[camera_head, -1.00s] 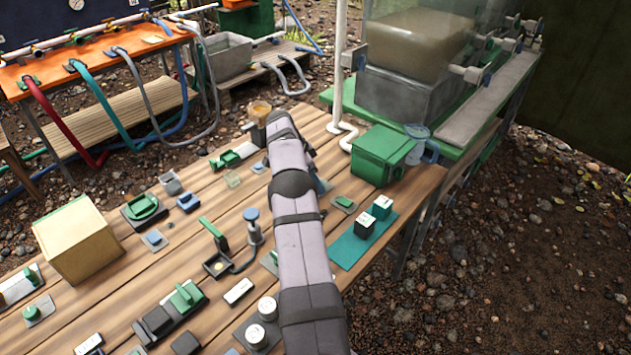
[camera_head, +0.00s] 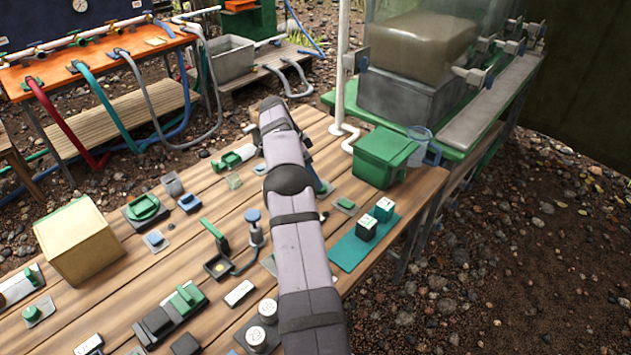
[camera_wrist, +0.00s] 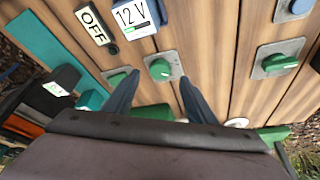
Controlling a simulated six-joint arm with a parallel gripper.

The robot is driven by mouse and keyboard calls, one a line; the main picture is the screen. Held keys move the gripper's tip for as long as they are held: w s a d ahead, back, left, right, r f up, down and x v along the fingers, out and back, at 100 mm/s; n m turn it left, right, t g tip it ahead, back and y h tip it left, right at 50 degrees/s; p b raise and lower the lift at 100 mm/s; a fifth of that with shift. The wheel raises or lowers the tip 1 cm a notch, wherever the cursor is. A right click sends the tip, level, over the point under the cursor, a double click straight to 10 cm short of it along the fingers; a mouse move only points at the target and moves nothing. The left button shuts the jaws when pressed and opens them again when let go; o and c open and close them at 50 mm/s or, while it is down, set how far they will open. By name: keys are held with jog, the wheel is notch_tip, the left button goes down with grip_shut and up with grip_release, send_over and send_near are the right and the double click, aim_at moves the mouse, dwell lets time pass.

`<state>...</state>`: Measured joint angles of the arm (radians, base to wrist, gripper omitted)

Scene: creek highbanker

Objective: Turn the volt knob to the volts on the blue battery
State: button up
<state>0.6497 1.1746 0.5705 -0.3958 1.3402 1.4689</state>
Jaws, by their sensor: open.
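In the wrist view my gripper (camera_wrist: 158,78) is open, its two dark fingers pointing at the bench. A green knob (camera_wrist: 160,68) with a pale mark on a grey plate shows between the fingertips; I cannot tell whether they touch it, and no text names it the volt knob. Above it a block with a white "12 V" label (camera_wrist: 133,16) has a dark blue side, which fits the blue battery. A white "OFF" label (camera_wrist: 94,24) lies left of it. In the head view my arm hides the gripper and this knob.
Another green knob (camera_wrist: 278,63) is on a plate to the right. A teal mat (camera_head: 349,252) holds a black block (camera_head: 366,228) and a green block (camera_head: 383,209). A green box (camera_head: 385,158) stands behind. Several small devices crowd the bench left of my arm.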

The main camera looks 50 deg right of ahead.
jog(key=shift+v, duration=1.3)
jog(key=s+d+r+m+p, duration=0.25)
jog(key=s+d+r, duration=0.35)
jog(key=s+r, duration=0.45)
jog(key=a+f+n+t+y, duration=0.35)
jog(key=a+f+n, duration=0.3)
jog(key=f, duration=0.25)
jog(key=w+n, duration=0.1)
jog(key=n, duration=0.3)
jog(key=w+d+f+n+t+h, duration=0.1)
jog(key=w+n, duration=0.1)
jog(key=n, duration=0.3)
jog(key=w+d+n+t, duration=0.1)
jog(key=w+n, duration=0.1)
jog(key=n, duration=0.3)
jog(key=shift+w+d+f+t+h+b, duration=0.15)
jog(key=shift+f+t+h+b, duration=0.1)
jog(key=shift+b, duration=0.05)
